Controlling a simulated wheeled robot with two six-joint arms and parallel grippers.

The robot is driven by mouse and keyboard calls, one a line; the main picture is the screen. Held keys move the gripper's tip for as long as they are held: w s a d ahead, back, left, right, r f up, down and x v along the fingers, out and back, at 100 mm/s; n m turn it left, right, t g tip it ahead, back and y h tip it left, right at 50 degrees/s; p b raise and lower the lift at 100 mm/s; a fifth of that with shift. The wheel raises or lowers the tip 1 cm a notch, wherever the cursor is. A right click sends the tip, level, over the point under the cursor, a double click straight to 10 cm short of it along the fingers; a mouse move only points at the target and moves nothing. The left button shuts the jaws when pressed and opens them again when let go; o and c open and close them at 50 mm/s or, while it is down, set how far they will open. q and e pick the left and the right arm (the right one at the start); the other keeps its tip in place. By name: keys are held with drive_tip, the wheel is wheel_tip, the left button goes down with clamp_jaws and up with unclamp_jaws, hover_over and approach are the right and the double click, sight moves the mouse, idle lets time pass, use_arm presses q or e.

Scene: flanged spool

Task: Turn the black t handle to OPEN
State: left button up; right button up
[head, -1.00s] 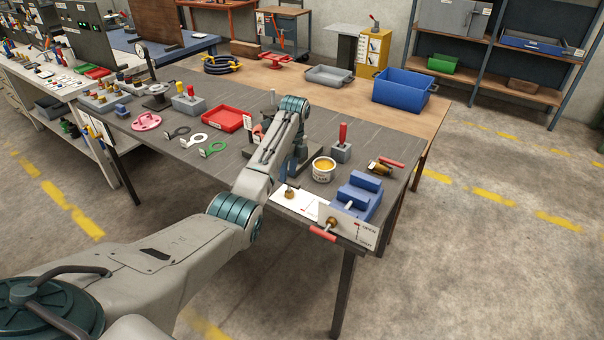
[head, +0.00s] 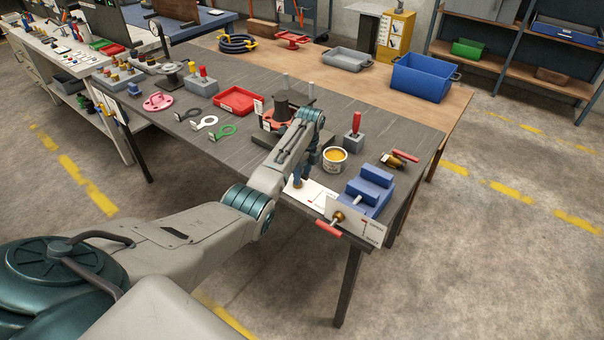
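A white plate (head: 318,193) with a red mark lies on the table near its front edge. A small brass fitting (head: 297,184) stands at its left end, mostly covered by my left gripper. I cannot make out a black T handle; the gripper and forearm may hide it. My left gripper (head: 301,178) points down at the fitting, and its fingers are too small and covered to show whether they are open or touching. An upright panel (head: 371,229) reading OPEN and SHUT has a red T handle (head: 329,228) on a brass stem. My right gripper is not in view.
A blue stepped block (head: 367,188) stands behind the upright panel. A tin of yellow stuff (head: 334,159), a red-handled grey block (head: 353,138) and a red-handled brass valve (head: 396,160) stand nearby. A red tray (head: 238,100) and flat rings lie left.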

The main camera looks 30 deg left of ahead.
use_arm(q)
drive_tip(key=shift+s+f, duration=0.15)
drive_tip(key=shift+f, duration=0.15)
clamp_jaws()
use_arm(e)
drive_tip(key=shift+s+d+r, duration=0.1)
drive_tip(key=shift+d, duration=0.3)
